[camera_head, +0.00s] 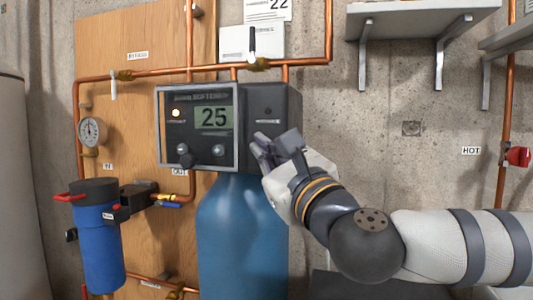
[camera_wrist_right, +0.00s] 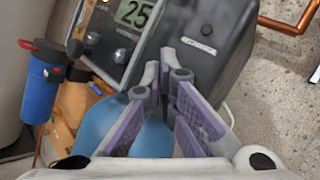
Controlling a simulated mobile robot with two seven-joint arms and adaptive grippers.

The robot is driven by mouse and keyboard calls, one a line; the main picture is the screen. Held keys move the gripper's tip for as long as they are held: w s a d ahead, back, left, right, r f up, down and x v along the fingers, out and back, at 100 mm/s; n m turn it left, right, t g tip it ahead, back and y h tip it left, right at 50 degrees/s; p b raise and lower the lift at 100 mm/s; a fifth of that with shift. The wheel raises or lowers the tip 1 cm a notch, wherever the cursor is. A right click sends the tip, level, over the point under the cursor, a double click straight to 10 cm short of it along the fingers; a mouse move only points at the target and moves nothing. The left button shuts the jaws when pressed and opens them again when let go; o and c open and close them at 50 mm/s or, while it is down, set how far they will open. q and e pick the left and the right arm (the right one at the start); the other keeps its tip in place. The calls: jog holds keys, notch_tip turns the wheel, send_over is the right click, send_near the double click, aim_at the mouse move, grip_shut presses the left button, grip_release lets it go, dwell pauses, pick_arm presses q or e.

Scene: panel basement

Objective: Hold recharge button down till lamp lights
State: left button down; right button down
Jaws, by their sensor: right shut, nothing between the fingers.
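The softener control head is a dark grey box (camera_head: 270,108) with a light-framed front panel (camera_head: 237,130). Its display (camera_head: 214,117) reads 25. A small round lamp (camera_head: 176,113) left of the display glows warm yellow. A small dark button-like spot (camera_wrist_right: 206,30) sits above a pale label (camera_wrist_right: 199,47) on the box's right part; the label is too small to read. My right gripper (camera_head: 262,143) is shut and empty, its fingertips in front of the box, below that label. The fingers also show in the wrist view (camera_wrist_right: 167,76). Contact cannot be told. My left gripper is out of view.
A blue tank (camera_head: 235,235) stands under the box. Copper pipes (camera_head: 165,72) run above it. A blue filter (camera_head: 97,240) and a gauge (camera_head: 92,131) are at left. A shelf (camera_head: 415,18) overhangs at upper right.

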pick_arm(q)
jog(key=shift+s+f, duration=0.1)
pick_arm(e)
jog(key=shift+w+d, duration=0.15)
jog(key=shift+w, duration=0.3)
dwell(1.7)
jog(key=shift+s, duration=0.1)
dwell(1.4)
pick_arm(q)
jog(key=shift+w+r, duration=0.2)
pick_arm(e)
jog(key=shift+s+a, duration=0.25)
jog(key=shift+s, duration=0.5)
